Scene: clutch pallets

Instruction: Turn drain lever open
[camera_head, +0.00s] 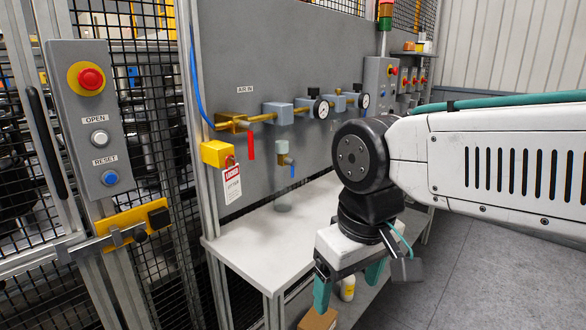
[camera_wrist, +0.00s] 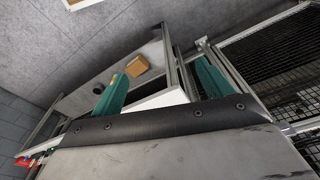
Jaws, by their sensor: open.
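The drain lever looks to be the small blue handle (camera_head: 292,170) on a brass valve (camera_head: 284,159) on the grey panel's pipework. It hangs down, and its exact angle is too small to tell. My gripper (camera_head: 348,284) has green fingers, spread apart and empty. It points down, in front of and to the right of the lever, well apart from it and lower. In the wrist view, the fingers of my gripper (camera_wrist: 160,88) are apart with nothing between them. I cannot make out the lever in the wrist view.
A white bench (camera_head: 262,240) stands below the panel. A red lever (camera_head: 251,145) and a yellow lockout box (camera_head: 215,153) with a tag (camera_head: 232,184) are left of the drain valve. A cardboard box (camera_head: 318,320) and a white container (camera_head: 347,288) sit low. Grey floor (camera_head: 465,250) is clear at right.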

